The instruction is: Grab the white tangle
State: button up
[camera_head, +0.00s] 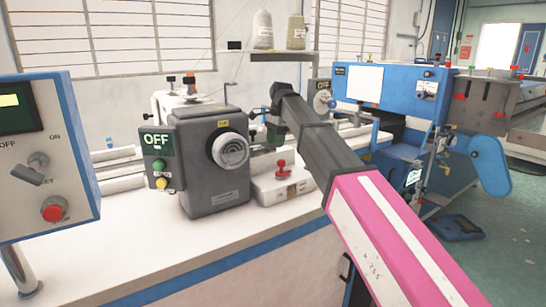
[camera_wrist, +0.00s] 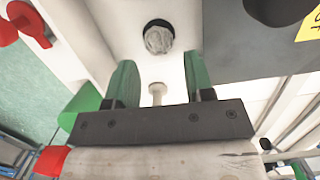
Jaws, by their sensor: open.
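The white tangle (camera_wrist: 159,40) shows in the wrist view as a rough, greyish-white clump at a round black opening in a white surface. My gripper (camera_wrist: 159,64) has two green fingers spread apart, with nothing between their tips. The tangle appears just beyond the fingertips, roughly centred between them in the picture; the exact distance is unclear. In the head view, my gripper (camera_head: 274,132) is small and partly hidden by my arm, near the sewing machine. I cannot make out the tangle in that view.
A grey machine housing (camera_head: 212,160) with a handwheel and an OFF panel stands left of my arm. A white box with a red knob (camera_head: 282,164) sits beside it. A control box (camera_head: 45,150) is at far left. The white tabletop (camera_head: 150,250) in front is clear.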

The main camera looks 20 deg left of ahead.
aim_at(274, 151)
jog(key=f, duration=0.5)
jog(key=shift+s+a, duration=0.15)
jog(key=shift+s, duration=0.2)
jog(key=shift+c, duration=0.3)
jog(key=c, duration=0.6)
